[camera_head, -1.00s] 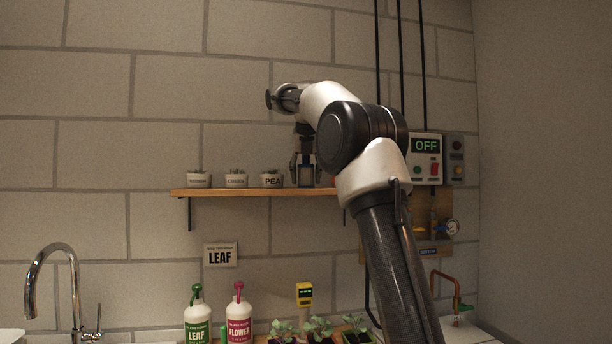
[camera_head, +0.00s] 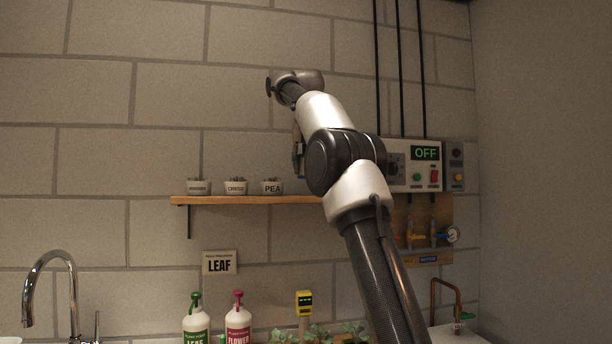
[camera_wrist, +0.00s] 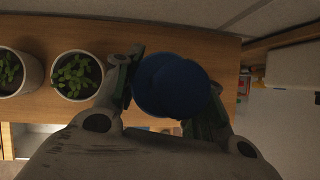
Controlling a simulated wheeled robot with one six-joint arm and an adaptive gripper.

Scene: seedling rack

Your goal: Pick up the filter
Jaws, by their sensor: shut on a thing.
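The filter, a round blue-topped piece (camera_wrist: 172,84), is between the fingers of my gripper (camera_wrist: 175,90) in the wrist view. My gripper is shut on it, with one finger on each side. The wooden shelf (camera_wrist: 200,50) shows below it. In the head view my gripper (camera_head: 299,160) is above the right part of the shelf (camera_head: 240,200), mostly hidden behind my arm. Only a small bit of blue shows there, and the filter's lower part is hidden in both views.
Several small labelled pots stand on the shelf, the PEA pot (camera_head: 272,187) nearest my gripper. A control box reading OFF (camera_head: 414,165) is on the wall at right, above a pipe panel (camera_head: 425,228). Bottles (camera_head: 238,322) and seedlings (camera_head: 320,334) are below.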

